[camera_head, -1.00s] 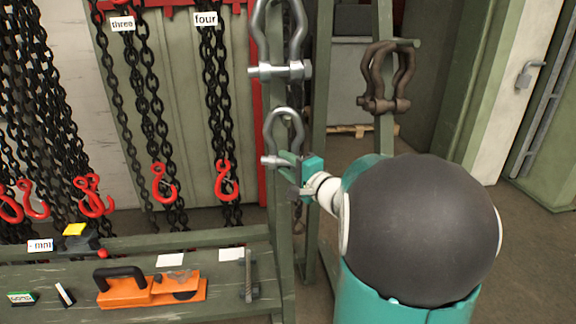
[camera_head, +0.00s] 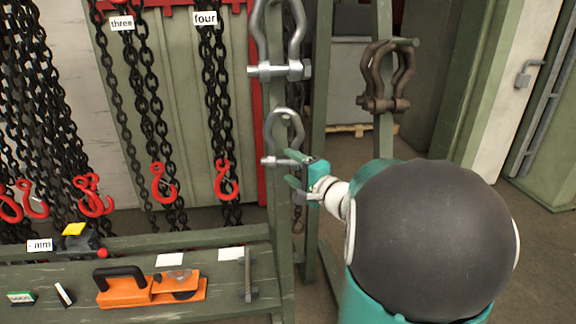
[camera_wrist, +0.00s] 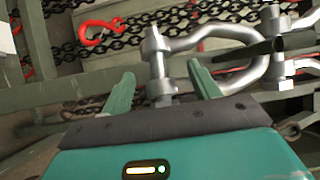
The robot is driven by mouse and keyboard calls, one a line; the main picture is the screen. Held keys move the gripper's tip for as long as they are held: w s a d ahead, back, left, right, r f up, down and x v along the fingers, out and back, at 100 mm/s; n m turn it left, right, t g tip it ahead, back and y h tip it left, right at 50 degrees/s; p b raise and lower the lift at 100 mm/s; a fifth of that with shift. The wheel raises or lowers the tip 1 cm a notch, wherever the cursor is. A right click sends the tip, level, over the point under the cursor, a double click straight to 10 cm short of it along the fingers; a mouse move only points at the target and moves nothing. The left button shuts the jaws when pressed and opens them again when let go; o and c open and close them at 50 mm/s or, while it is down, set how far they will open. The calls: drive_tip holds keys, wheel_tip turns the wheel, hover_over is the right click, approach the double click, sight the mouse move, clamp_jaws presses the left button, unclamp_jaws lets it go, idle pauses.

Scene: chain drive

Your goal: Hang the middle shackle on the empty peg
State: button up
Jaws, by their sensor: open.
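The middle shackle (camera_head: 270,137) is silver, with a U-shaped bow and a cross pin at its lower end. It hangs upright on the green post, below a larger silver shackle (camera_head: 259,30). In the wrist view its bow (camera_wrist: 215,32) lies around a dark green peg (camera_wrist: 298,40). My gripper (camera_head: 288,167) is at its pin end, coming from the right. The wrist view shows the fingers (camera_wrist: 160,70) spread apart, with the pin between them and a gap on either side. A rusty brown shackle (camera_head: 371,75) hangs on a peg (camera_head: 405,42) on the right post. I cannot make out a bare peg.
Black chains (camera_head: 140,70) with red hooks (camera_head: 226,182) hang to the left. A green bench (camera_head: 225,290) holds an orange tool (camera_head: 150,292) and small items. There is open floor between the two posts and to the right.

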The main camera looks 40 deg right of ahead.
drive_tip(key=s+d, duration=0.1)
drive_tip(key=s, duration=1)
drive_tip(key=shift+s, duration=0.25)
drive_tip(key=shift+s, duration=0.1)
